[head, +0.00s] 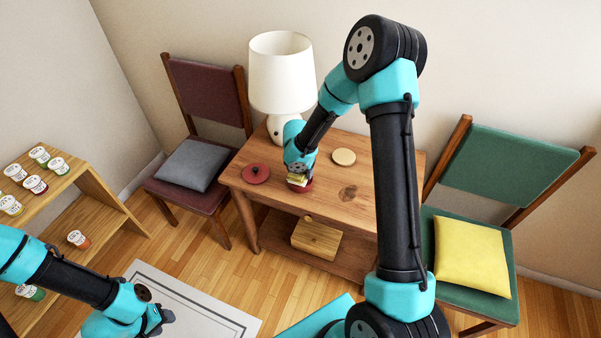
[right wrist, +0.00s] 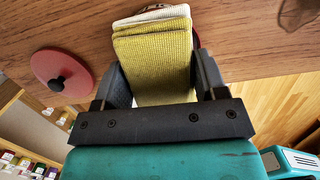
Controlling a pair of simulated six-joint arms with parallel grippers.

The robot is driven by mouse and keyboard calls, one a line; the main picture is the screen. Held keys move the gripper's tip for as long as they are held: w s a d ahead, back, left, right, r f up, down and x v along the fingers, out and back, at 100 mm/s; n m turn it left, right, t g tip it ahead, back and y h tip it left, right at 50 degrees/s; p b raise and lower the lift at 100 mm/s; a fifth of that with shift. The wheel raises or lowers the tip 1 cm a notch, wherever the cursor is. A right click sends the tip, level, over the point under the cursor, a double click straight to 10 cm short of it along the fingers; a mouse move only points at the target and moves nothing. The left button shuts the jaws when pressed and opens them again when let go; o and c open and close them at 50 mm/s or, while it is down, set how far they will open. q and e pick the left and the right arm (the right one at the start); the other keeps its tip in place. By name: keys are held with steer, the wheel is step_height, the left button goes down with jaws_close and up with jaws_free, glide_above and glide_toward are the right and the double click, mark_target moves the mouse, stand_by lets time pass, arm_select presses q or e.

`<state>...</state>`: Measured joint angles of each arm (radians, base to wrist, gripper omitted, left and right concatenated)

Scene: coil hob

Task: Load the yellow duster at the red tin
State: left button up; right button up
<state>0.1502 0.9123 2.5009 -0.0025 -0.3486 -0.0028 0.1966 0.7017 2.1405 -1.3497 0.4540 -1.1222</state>
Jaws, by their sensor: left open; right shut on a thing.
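The yellow duster (right wrist: 155,65) is a folded, ribbed cloth with a pale layer at its far end. My right gripper (head: 298,180) is shut on the duster, which also shows in the head view (head: 297,179). The red tin (head: 302,187) stands on the wooden table, directly below or behind the duster and mostly hidden by it and my gripper. I cannot tell whether the duster is inside the tin's rim. A red lid with a dark knob (head: 256,173) lies left of the tin, and shows in the right wrist view (right wrist: 62,72). My left gripper (head: 162,318) is open and empty, low over the mat.
A white lamp (head: 282,75) stands at the table's back left. A beige disc (head: 344,157) lies behind and right of the tin. A wooden box (head: 316,238) sits on the lower shelf. Chairs flank the table, and a shelf with jars (head: 60,205) stands left.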

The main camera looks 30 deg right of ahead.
steer(key=shift+r, duration=2.65)
steer(key=m, duration=0.1)
steer(key=w+a+m, duration=0.1)
steer(key=shift+f+m, duration=0.15)
steer(key=shift+m, duration=0.15)
steer(key=w+a+f+m+g, duration=0.1)
steer(key=w+a+m, duration=0.1)
steer(key=a+m, duration=0.4)
steer(key=w+a+f+m+g+y, duration=0.1)
steer(key=w+a+m, duration=0.2)
steer(key=a+m, duration=0.4)
steer(key=shift+w+f+m+g, duration=0.3)
steer(key=shift+m+g, duration=0.1)
steer(key=shift+m, duration=4.4)
